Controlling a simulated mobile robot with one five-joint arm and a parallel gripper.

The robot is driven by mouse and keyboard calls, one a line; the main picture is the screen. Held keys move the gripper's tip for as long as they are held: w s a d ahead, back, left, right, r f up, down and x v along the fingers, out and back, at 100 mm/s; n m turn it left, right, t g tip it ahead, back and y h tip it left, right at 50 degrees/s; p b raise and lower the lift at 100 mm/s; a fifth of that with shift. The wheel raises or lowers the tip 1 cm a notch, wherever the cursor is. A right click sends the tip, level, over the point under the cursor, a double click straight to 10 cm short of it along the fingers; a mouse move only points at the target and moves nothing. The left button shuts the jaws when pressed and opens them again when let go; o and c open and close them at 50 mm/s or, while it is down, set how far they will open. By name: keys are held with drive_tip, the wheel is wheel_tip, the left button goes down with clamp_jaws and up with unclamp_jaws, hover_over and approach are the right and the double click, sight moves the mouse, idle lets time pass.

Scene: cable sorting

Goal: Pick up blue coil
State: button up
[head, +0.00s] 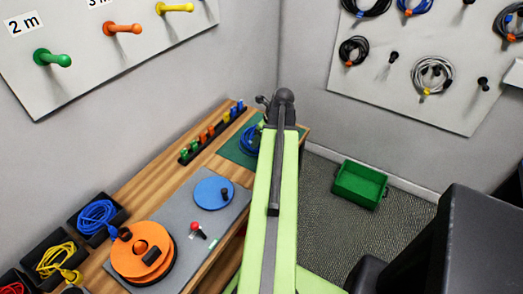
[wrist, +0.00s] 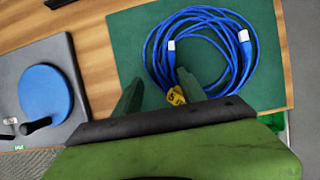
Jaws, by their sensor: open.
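The blue coil (wrist: 205,18) lies on a green mat (wrist: 128,45) on the wooden table. It has pale connector ends and a yellow tag (wrist: 176,96) at its near side. In the head view the coil (head: 246,140) is partly hidden behind my arm. My gripper (wrist: 160,95) is open, with its two dark green fingers at the near edge of the coil. The right finger overlaps the coil's near side in the picture, beside the tag. The left finger is over bare mat. I cannot tell whether either finger touches the cable.
A grey board (head: 182,252) holds an orange reel (head: 128,262) and a blue disc (head: 205,189). Black bins with a blue cable (head: 97,216) and a yellow cable (head: 55,258) stand at left. Several coloured clips (head: 210,130) line the table's back. A green crate (head: 345,187) is on the floor.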

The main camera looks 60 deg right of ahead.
drive_tip(key=shift+w+f, duration=0.2)
drive_tip(key=shift+f, duration=0.45)
drive_tip(key=shift+r, duration=0.15)
drive_tip(key=b+x, duration=0.5)
drive_tip(key=shift+d+f, duration=0.15)
drive_tip(key=shift+f, duration=0.1)
drive_tip(key=shift+r, duration=0.2)
drive_tip(key=shift+c, duration=0.4)
clamp_jaws()
